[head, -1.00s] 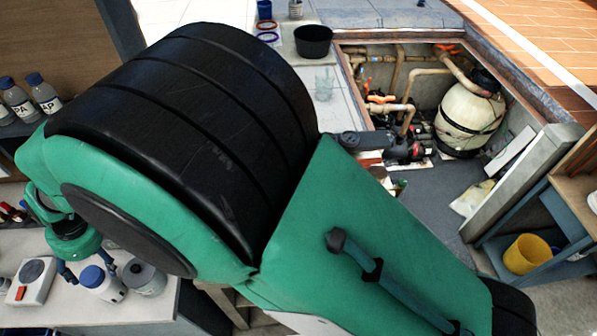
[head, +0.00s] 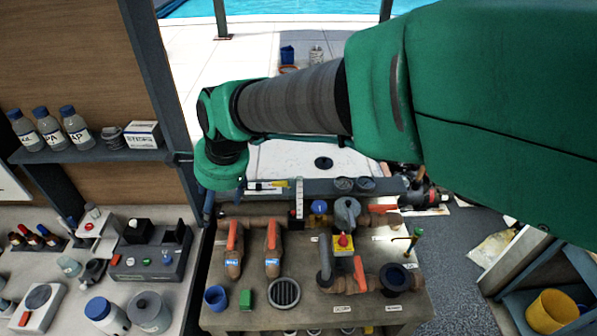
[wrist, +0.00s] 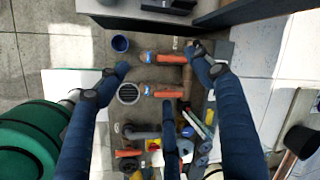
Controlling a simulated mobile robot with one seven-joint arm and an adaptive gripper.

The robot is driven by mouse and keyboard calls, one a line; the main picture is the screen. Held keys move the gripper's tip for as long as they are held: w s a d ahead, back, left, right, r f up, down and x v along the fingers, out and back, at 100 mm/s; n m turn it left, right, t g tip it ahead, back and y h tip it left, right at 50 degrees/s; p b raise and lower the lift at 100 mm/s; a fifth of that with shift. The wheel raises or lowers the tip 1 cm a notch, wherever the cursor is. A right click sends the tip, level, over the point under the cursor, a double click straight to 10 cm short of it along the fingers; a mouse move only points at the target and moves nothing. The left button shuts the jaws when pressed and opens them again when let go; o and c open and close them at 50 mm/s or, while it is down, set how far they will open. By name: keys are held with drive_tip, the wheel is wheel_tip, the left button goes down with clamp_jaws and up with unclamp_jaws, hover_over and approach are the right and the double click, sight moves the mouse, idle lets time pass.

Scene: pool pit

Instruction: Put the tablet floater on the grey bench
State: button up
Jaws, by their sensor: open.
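I cannot single out the tablet floater with certainty. A small blue cup (head: 215,298) stands at the front left of the brownish-grey bench (head: 232,319) with valves; the cup also shows in the wrist view (wrist: 120,44). A white jar with a blue lid (head: 105,314) and a grey lidded pot (head: 148,312) stand on the pale left counter (head: 60,215). My gripper (wrist: 160,75) is open, its dark blue fingers spread above the valve bench, with nothing seen between them but pipework below. In the head view its fingers are mostly hidden.
Orange-handled valves (head: 233,240), a round grate (head: 284,292) and a red-button box (head: 343,246) crowd the valve bench. Bottles (head: 48,128) line a left shelf (head: 100,153). A yellow bucket (head: 552,311) sits lower right.

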drive_tip(key=s+d+r+n+t+h, duration=0.1)
drive_tip(key=s+d+r+n, duration=0.15)
drive_tip(key=d, duration=0.85)
drive_tip(key=s+d+r+n+t, duration=0.1)
drive_tip(key=d+r, duration=0.3)
drive_tip(key=d, duration=0.7)
drive_tip(key=s+d+n+t+h, duration=0.1)
drive_tip(key=s+d+n, duration=0.3)
drive_tip(key=s+d, duration=0.8)
drive_tip(key=d+h, duration=0.1)
drive_tip(key=d, duration=0.3)
drive_tip(key=shift+s+d+f+n, duration=0.15)
drive_tip(key=shift+s+f+n, duration=0.15)
drive_tip(key=shift+n, duration=0.05)
drive_tip(key=shift+f, duration=0.1)
wheel_tip(320, 180, down, 5)
drive_tip(key=b, duration=0.5)
drive_tip(key=shift+f, duration=0.15)
